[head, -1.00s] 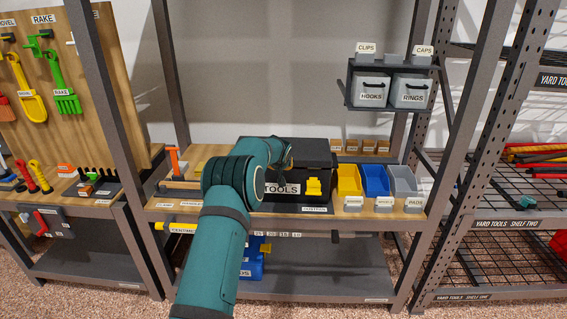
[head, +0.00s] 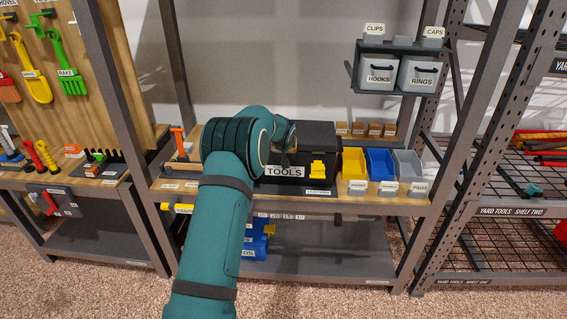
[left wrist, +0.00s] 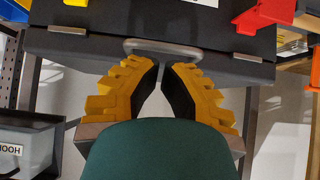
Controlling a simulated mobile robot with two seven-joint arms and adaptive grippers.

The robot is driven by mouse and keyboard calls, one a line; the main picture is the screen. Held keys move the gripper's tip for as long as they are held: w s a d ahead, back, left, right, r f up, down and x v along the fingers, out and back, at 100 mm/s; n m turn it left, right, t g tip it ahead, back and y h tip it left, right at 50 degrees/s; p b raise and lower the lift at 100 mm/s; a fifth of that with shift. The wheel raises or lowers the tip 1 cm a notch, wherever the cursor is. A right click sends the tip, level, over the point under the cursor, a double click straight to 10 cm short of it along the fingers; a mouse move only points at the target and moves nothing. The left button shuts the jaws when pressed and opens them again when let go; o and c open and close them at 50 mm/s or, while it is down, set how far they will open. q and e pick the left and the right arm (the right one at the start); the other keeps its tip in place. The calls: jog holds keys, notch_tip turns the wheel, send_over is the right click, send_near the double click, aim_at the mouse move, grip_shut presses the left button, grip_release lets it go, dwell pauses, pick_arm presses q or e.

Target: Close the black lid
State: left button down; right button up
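The black toolchest (head: 290,185) sits on the wooden shelf, with a "TOOLS" label and a yellow latch (head: 318,170) on its front. Its black lid (head: 318,133) shows above the label, partly hidden by my left arm; I cannot tell whether it is fully down. The left wrist view sees the chest upside down, with a grey handle (left wrist: 162,47) and two metal clips along a seam. My left gripper (left wrist: 160,68) has its yellow fingers close to the handle, with a narrow empty gap between them. My right gripper is not in view.
Yellow, blue and grey bins (head: 409,168) stand right of the chest. Grey HOOKS and RINGS bins (head: 418,74) hang above right. An orange-handled tool (head: 179,140) stands to the left. Steel uprights (head: 450,135) frame the shelf.

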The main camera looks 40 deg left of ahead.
pick_arm(q)
jog(key=s+d+f, duration=0.3)
jog(key=s, duration=0.2)
jog(key=shift+s+f, duration=0.15)
jog(key=shift+d, duration=0.1)
